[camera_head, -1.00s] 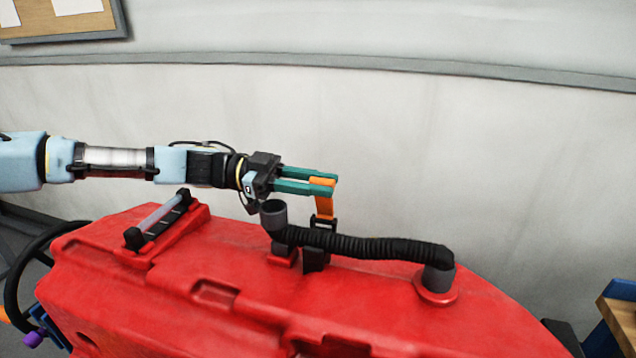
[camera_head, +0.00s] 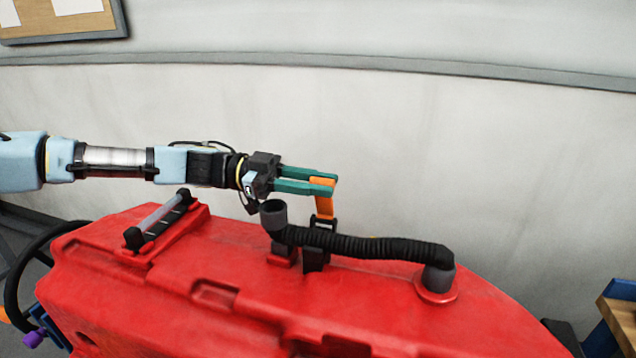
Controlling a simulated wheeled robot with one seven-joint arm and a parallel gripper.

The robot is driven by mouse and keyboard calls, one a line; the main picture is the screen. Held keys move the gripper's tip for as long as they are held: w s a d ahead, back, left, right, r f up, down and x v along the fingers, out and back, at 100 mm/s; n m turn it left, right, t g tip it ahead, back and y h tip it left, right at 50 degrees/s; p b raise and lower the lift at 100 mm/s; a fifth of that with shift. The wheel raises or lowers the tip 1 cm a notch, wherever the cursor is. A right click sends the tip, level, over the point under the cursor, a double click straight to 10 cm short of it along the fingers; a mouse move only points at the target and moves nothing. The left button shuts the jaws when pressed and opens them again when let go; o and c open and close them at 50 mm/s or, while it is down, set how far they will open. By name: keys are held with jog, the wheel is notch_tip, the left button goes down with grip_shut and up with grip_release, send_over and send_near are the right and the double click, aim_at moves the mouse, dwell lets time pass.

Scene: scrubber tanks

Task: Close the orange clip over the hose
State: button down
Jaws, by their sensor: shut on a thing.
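The orange clip (camera_head: 324,206) stands upright, raised above a dark bracket (camera_head: 314,260) on top of the red tank. The black ribbed hose (camera_head: 365,247) runs from a grey cuff (camera_head: 274,215) on the left, past the bracket, to a grey socket (camera_head: 438,275) on the right. My gripper (camera_head: 322,184) reaches in from the left, above the hose. Its two teal fingers are shut on the top end of the orange clip. The clip is not over the hose. The fingers hide part of the clip's upper end.
The red tank (camera_head: 180,270) fills the lower middle. A grey and black handle (camera_head: 158,219) stands on its left top. A pale wall is behind. A blue and wooden bench (camera_head: 618,315) shows at the lower right. The space above the hose's right part is clear.

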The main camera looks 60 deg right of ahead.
jog(key=shift+f, duration=0.1)
jog(key=shift+a+f+b, duration=0.15)
jog(key=shift+b, duration=0.45)
jog(key=b, duration=0.1)
jog(key=a+b, duration=0.1)
jog(key=shift+s+a+f+b, duration=0.15)
jog(key=shift+s+f+b, duration=0.05)
jog(key=shift+f+b, duration=0.15)
jog(key=shift+s+a+f+b, duration=0.2)
jog(key=shift+a+b, duration=0.3)
jog(key=shift+b, duration=0.5)
jog(key=shift+s+a+r+b, duration=0.1)
jog(key=shift+a+r+b, duration=0.05)
jog(key=shift+a+b, duration=0.15)
jog(key=c, duration=0.7)
grip_release()
